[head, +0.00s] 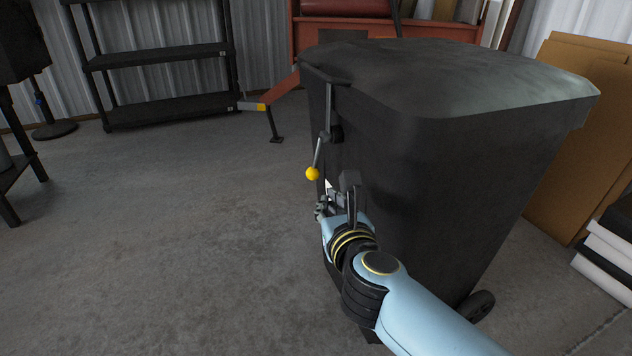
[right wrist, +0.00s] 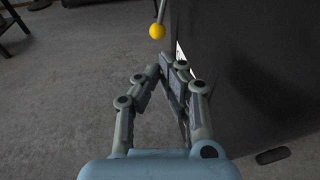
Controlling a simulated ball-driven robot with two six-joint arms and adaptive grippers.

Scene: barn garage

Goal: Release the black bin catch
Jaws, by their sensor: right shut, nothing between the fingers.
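The black bin (head: 430,150) stands on the floor with its lid (head: 450,75) down. Its catch is a grey lever with a yellow ball knob (head: 313,173), hanging at the bin's left side in the head view. In the right wrist view the knob (right wrist: 157,31) shows at the top, beyond the fingertips. My right gripper (head: 325,205) is shut and empty, below the knob and beside the bin wall, apart from the knob. It also shows in the right wrist view (right wrist: 165,70). My left gripper is not in view.
A black shelf (head: 160,55) stands at the back left. A red machine with an outrigger leg (head: 275,95) is behind the bin. Cardboard sheets (head: 580,130) lean at the right. The concrete floor left of the bin is clear.

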